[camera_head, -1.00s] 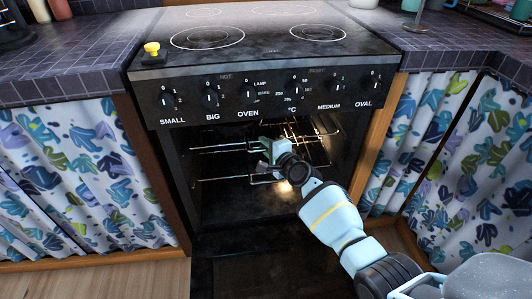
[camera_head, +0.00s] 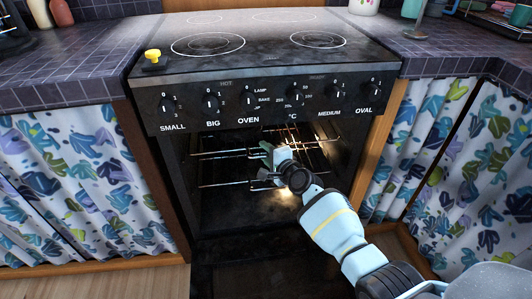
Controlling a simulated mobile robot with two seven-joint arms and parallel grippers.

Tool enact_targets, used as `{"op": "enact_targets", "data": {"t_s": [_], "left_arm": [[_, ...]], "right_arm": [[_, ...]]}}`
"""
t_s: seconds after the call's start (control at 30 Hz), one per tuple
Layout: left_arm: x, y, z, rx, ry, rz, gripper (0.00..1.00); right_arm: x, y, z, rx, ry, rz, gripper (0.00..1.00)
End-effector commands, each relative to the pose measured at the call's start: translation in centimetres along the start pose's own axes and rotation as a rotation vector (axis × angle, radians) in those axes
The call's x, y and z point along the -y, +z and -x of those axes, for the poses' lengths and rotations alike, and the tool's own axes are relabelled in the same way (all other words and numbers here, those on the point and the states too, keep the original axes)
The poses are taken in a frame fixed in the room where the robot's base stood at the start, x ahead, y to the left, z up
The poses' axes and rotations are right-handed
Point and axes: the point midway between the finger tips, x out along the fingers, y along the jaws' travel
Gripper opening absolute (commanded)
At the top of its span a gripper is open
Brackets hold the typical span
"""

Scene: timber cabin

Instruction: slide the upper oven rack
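The oven (camera_head: 200,220) stands open under a black cooktop, with its door lowered. The upper rack (camera_head: 314,141) is a set of thin metal rods inside, lit warm at the right. A lower rack bar (camera_head: 225,185) runs below it. My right gripper (camera_head: 268,164) reaches into the oven from the lower right, with its fingers near the front of the racks. The wrist hides part of the racks, and I cannot tell whether the fingers touch a rod or are open. My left gripper is out of view.
The control panel (camera_head: 262,103) with several knobs sits just above the opening. A yellow-topped item (camera_head: 152,56) stands on the cooktop's left corner. Patterned curtains (camera_head: 75,175) and wooden posts flank the oven. Tiled counters (camera_head: 60,75) lie on both sides.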

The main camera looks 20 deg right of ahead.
Motion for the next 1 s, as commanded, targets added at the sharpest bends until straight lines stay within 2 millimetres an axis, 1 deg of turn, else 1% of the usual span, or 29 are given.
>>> {"op": "enact_targets", "data": {"t_s": [0.2,0.4,0.5,0.7,1.0], "left_arm": [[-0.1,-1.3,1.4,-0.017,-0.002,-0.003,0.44],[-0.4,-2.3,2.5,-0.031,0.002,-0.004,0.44],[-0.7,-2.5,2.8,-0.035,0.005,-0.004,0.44],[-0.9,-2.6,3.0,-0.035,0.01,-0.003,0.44],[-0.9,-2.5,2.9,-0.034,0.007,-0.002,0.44]], "right_arm": [[0.4,0.0,2.6,-0.001,-0.001,0.0,0.34],[0.3,0.0,5.5,0.0,0.0,0.001,0.34],[0.2,0.0,6.5,0.0,0.001,0.0,0.34],[0.0,-0.1,7.5,0.0,0.001,0.0,0.34],[-0.1,-0.1,7.5,0.0,0.002,0.0,0.34]]}}
